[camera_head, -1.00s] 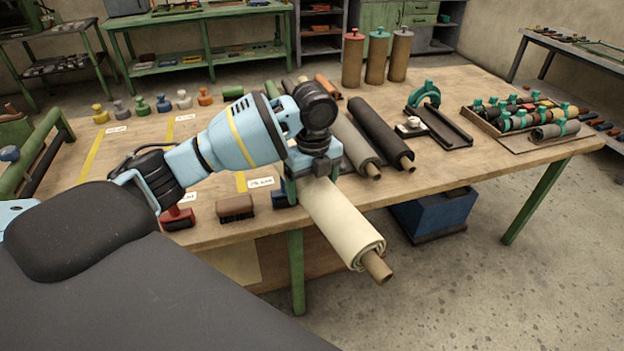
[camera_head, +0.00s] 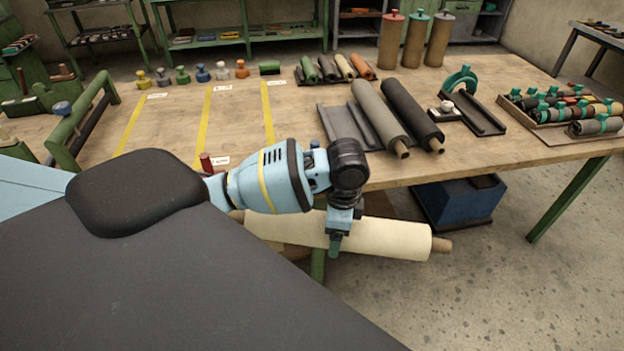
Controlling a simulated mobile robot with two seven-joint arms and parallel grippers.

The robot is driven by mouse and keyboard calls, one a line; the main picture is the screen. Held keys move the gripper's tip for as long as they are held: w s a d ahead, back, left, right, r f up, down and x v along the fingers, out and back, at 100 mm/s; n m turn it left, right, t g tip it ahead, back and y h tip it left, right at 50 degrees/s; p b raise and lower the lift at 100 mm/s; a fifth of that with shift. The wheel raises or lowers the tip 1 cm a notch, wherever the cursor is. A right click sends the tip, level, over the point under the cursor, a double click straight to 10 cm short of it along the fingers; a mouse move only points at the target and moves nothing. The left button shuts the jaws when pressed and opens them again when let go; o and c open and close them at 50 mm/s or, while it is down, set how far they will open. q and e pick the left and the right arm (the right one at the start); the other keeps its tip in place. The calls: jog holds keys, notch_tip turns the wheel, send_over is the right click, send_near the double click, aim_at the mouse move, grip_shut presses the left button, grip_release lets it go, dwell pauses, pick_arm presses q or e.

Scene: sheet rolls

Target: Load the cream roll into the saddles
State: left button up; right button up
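The cream roll (camera_head: 390,238) with a brown core hangs in front of the table's near edge, lying roughly level from left to right. My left gripper (camera_head: 338,238) comes down over it from above and is shut on it near its middle. One finger shows on the roll's near side; the far finger is hidden. The roll's left part is partly hidden behind my arm. A green stand (camera_head: 62,152) with a dark bar between its ends is at the table's left; I cannot tell for sure whether it holds the saddles. My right gripper is not in view.
An empty dark cradle (camera_head: 340,122) lies beside a grey roll (camera_head: 378,118) and a black roll (camera_head: 412,115). Yellow strips (camera_head: 202,130) mark the open left tabletop. Small coloured knobs (camera_head: 202,73) stand behind. A blue bin (camera_head: 458,203) is under the table.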

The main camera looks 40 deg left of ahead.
pick_arm(q)
jog(key=s+d+f+n, duration=0.3)
jog(key=s+f+n, duration=0.3)
jog(key=n, duration=0.5)
jog(key=shift+s+d+n+b, duration=0.35)
jog(key=shift+s+n, duration=0.05)
jog(key=shift+s, duration=0.3)
jog(key=shift+s, duration=0.1)
